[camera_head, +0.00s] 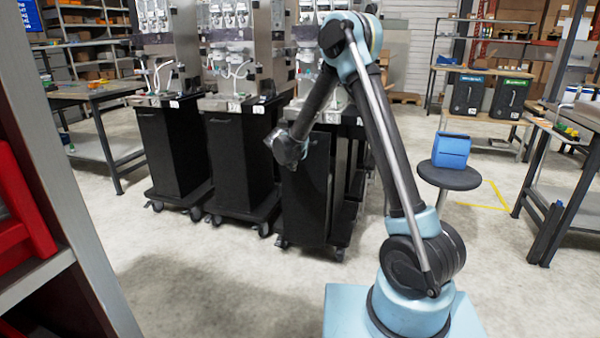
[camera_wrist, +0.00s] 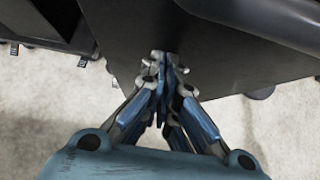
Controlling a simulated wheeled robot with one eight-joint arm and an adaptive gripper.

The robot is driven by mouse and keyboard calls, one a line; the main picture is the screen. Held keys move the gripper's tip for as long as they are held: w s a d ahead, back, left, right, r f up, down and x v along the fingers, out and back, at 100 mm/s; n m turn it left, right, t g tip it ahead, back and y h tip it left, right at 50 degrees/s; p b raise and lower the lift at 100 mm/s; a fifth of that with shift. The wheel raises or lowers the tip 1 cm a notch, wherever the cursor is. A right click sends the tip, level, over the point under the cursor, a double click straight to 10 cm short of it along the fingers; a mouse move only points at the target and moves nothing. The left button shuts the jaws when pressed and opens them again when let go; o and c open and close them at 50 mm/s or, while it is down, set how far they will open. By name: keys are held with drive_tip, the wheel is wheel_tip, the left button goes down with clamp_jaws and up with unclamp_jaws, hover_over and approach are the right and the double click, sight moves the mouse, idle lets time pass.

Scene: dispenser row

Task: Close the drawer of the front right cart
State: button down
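The front right cart (camera_head: 343,215) is black and stands on casters at the right end of the front row. Its tall black drawer (camera_head: 308,195) appears pulled forward, with a dark gap along its right side. My gripper (camera_head: 288,150) is at the upper left of the drawer front, and my arm hides part of the cart's top. In the wrist view my gripper (camera_wrist: 165,65) has its fingertips together with nothing visible between them. The tips are in front of a dark flat panel (camera_wrist: 215,65); I cannot tell whether they touch it.
Two similar black carts (camera_head: 172,150) (camera_head: 240,160) stand to the left with their fronts flush. A stool (camera_head: 450,178) with a blue box (camera_head: 451,151) stands to the right. A shelf (camera_head: 60,240) with red bins is at the near left. The floor before the carts is clear.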

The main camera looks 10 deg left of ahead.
drive_tip(key=w+d, duration=0.2)
drive_tip(key=w, duration=1.1)
drive_tip(key=shift+d, duration=0.4)
drive_tip(key=shift+w+r, duration=0.1)
